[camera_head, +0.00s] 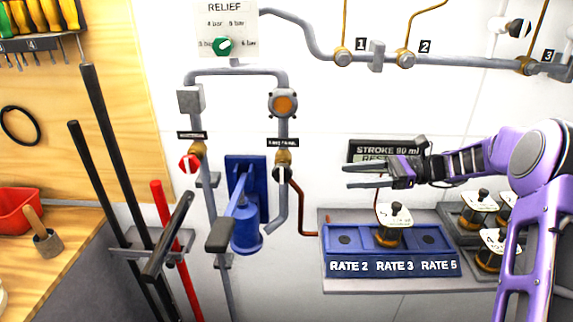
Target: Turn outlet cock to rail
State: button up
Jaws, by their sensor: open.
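Two cocks sit on the grey pipework on the wall. The right cock (283,173) has a black-and-white handle below a brass fitting, under a small dark label (284,142) too small to read surely. The left cock (189,163) has a red-and-white handle beside a brass fitting, under another unreadable label (192,135). I cannot tell for sure which is the outlet cock. My gripper (346,177) is open and empty, its fingers pointing left. In the picture it is right of the right cock, at about its height and apart from it.
A blue pump (246,232) with a lever stands between the cocks. A blue rate tray (455,265) holds a weight (394,225) below my gripper. A STROKE display (375,150) is partly behind my gripper. A rail pipe (480,62) runs above. Black bars (110,170) stand at left.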

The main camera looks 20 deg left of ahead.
aim_at(282, 172)
jog(key=shift+m+y, duration=0.6)
jog(key=w+x, duration=0.1)
jog(key=x, duration=1)
jog(key=w+f+x, duration=0.1)
jog(key=x, duration=0.5)
jog(key=shift+w+a+f, duration=0.1)
jog(key=shift+w+a, duration=0.2)
jog(key=shift+c, duration=0.3)
grip_shut()
